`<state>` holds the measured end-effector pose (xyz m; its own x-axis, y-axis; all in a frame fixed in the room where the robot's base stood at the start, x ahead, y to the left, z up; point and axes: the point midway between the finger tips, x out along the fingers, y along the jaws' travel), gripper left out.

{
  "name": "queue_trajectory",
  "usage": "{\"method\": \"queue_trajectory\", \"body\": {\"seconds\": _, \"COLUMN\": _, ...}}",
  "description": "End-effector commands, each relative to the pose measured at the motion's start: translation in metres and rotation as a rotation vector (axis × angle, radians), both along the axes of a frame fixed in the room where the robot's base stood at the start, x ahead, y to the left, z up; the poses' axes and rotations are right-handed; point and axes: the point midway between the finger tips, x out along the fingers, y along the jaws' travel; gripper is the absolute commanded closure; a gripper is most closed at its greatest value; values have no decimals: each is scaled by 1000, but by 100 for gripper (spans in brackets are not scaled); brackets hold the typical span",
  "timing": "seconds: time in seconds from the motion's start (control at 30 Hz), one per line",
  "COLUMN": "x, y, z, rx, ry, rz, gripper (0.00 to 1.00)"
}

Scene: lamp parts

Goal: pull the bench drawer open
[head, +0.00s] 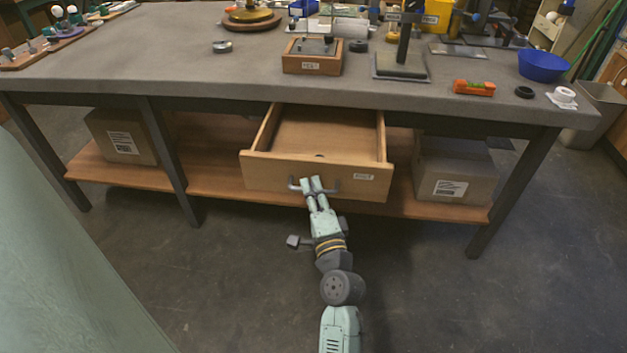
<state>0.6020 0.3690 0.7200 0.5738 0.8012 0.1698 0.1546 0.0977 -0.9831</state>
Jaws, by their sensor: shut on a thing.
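The wooden bench drawer (270,175) stands pulled out from under the grey bench top (200,60). Its inside shows and looks empty, with a small dark spot near the front. A grey bar handle (333,183) and a small white label are on its front. My gripper (312,184) is at the handle from the front and is shut on it. The fingertips cover the handle's middle part.
A cardboard box (112,138) sits on the lower shelf (225,180) at the left, another box (455,170) at the right. Lamp parts, an orange level (474,88) and a blue bowl (543,66) are on the bench top. The floor before the drawer is clear.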

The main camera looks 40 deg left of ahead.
Motion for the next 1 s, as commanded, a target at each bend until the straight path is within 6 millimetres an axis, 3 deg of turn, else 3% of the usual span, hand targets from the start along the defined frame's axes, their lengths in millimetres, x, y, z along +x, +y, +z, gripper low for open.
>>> {"method": "queue_trajectory", "body": {"seconds": 0.5, "x": -3, "y": -3, "z": 0, "rx": -1, "ry": -2, "rz": -1, "gripper": 100}}
{"method": "queue_trajectory", "body": {"seconds": 0.53, "x": -3, "y": -3, "z": 0, "rx": -2, "ry": -2, "rz": -1, "gripper": 89}}
{"method": "queue_trajectory", "body": {"seconds": 0.63, "x": -3, "y": -3, "z": 0, "rx": -1, "ry": -2, "rz": -1, "gripper": 83}}
{"method": "queue_trajectory", "body": {"seconds": 1.0, "x": -4, "y": -2, "z": 4, "rx": 2, "ry": -3, "rz": 0, "gripper": 82}}
